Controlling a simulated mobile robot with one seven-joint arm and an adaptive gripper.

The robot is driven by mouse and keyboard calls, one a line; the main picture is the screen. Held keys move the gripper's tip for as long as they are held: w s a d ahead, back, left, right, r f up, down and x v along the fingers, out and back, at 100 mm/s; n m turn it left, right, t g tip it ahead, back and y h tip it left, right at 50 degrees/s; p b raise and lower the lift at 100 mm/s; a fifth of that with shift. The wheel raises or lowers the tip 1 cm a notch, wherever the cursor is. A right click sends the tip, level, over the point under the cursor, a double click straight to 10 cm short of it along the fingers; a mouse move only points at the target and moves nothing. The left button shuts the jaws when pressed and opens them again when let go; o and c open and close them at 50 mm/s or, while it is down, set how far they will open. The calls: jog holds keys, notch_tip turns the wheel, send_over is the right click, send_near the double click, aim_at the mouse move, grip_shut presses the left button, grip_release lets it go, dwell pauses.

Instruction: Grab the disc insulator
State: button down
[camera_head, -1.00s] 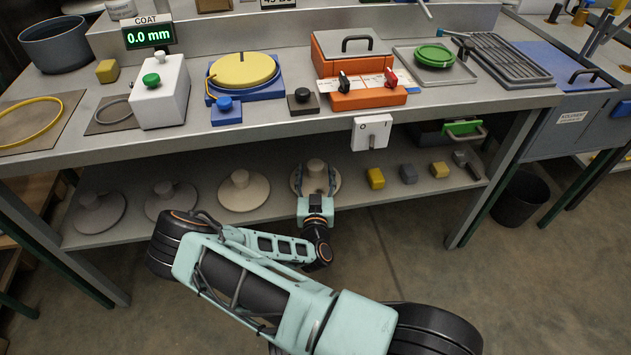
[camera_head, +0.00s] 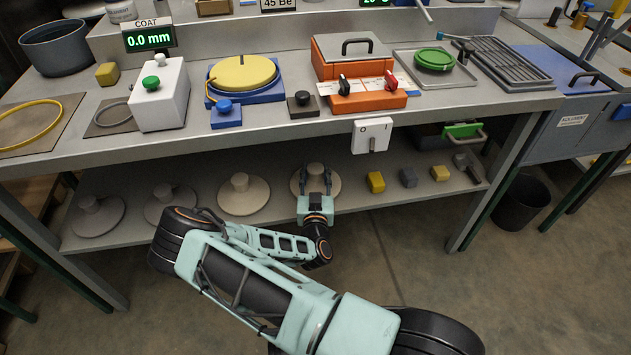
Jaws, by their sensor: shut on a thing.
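Several disc insulators, flat beige-grey discs with a short round knob on top, stand in a row on the lower shelf. My gripper (camera_head: 315,183) is at the rightmost disc insulator (camera_head: 332,188), its fingers shut around the knob (camera_head: 315,170). My gripper's body covers the front of that disc. I cannot tell whether the disc is lifted off the shelf. The other disc insulators stand free to the left: one (camera_head: 244,196) close by, one (camera_head: 160,203) partly behind my arm, and one (camera_head: 97,217) at the far left.
The upper worktop (camera_head: 270,122) overhangs the shelf (camera_head: 220,222). Yellow and grey blocks (camera_head: 376,182) sit on the shelf just right of the held disc. A white switch box (camera_head: 372,135) hangs from the worktop edge above right. A dark bin (camera_head: 521,203) stands on the floor at right.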

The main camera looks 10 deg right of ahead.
jog(key=shift+r, duration=0.2)
jog(key=shift+r, duration=0.1)
